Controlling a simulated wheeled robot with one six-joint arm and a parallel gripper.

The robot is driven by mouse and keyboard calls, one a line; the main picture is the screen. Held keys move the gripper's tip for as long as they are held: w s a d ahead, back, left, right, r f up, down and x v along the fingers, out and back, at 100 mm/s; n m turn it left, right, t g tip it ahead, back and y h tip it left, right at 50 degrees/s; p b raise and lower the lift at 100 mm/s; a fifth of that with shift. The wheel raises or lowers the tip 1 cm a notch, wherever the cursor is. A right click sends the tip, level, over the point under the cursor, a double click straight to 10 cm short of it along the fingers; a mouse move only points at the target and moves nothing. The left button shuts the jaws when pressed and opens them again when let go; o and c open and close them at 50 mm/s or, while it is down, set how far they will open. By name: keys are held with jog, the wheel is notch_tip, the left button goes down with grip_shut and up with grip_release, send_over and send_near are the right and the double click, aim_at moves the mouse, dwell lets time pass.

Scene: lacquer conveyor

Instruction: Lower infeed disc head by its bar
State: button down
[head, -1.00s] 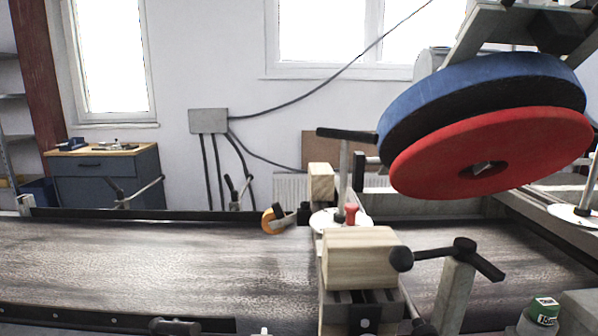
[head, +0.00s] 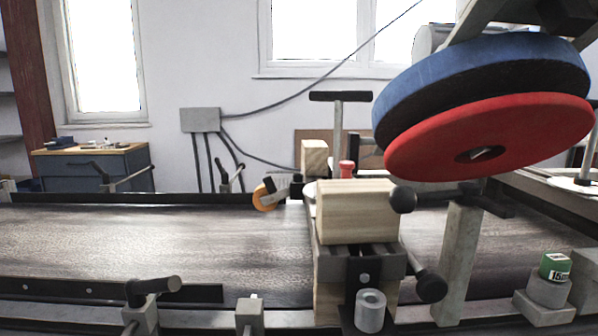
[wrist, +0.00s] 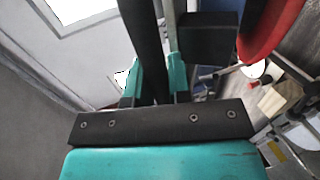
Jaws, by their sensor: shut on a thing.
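The disc head shows at the upper right of the head view, with a blue disc (head: 480,78) above a red disc (head: 540,125). Both discs are tilted and hang above the conveyor belt (head: 150,235). The red disc also shows at the right of the wrist view (wrist: 263,28). My gripper (wrist: 157,80) has teal fingers and is shut around a long dark bar (wrist: 143,35), with a finger on each side. The gripper is not seen in the head view. Where the bar joins the head is hidden.
A wooden block (head: 356,212) sits on a bracket at the front rail, with black clamp knobs (head: 430,286) beside it. A T-handled post (head: 338,120) and an orange wheel (head: 264,197) stand behind. A green-topped can (head: 554,268) is at the lower right. The belt's left half is clear.

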aim_at(580, 22)
jog(key=s+f+b, duration=0.1)
jog(key=f+b, duration=0.1)
jog(key=s+f+b, duration=0.1)
jog(key=f+b, duration=0.1)
jog(key=b, duration=0.1)
jog(key=s+f+b, duration=0.1)
jog(key=f+b, duration=0.1)
jog(key=shift+s+f, duration=0.2)
jog(key=shift+s+f+b, duration=0.15)
jog(key=shift+f+b, duration=0.05)
jog(key=shift+b, duration=0.15)
jog(key=shift+s+a, duration=0.1)
jog(key=shift+r, duration=0.1)
